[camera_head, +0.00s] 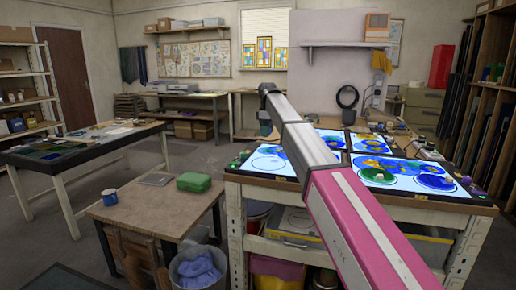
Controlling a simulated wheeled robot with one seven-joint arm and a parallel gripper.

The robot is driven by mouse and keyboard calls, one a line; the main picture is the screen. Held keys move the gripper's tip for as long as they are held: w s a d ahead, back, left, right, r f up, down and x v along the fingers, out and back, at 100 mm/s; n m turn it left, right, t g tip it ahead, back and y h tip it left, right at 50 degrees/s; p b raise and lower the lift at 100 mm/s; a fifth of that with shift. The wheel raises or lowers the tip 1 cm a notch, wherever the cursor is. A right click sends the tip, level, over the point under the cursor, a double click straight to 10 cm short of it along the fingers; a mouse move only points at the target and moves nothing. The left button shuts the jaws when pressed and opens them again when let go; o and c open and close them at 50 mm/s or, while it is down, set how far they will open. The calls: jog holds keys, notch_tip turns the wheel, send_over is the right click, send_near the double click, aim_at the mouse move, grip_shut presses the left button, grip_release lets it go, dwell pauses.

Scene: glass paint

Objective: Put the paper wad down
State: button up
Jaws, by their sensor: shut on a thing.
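My arm reaches from the lower right up toward the middle of the picture and bends down at its far end. My gripper (266,130) hangs there, small and dark, just beyond the back left edge of the light table (259,190). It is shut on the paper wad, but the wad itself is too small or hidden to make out. My arm hides part of the light table's top.
Lit panels with blue and yellow painted glass (385,170) cover much of the light table. A low wooden table (140,215) at left holds a blue mug (109,197), a grey flat object (156,180) and a green box (194,182). A bin (198,268) with a blue liner stands in front.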

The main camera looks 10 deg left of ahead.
jog(key=w+a+r, duration=0.1)
jog(key=w+a, duration=0.3)
jog(key=a, duration=1)
send_over(256, 145)
notch_tip(256, 145, down, 6)
jog(key=shift+a+f, duration=0.15)
jog(key=shift+f, duration=2.1)
jog(key=shift+f, duration=0.1)
jog(key=o, duration=1)
jog(key=shift+o, duration=0.2)
notch_tip(256, 145, up, 12)
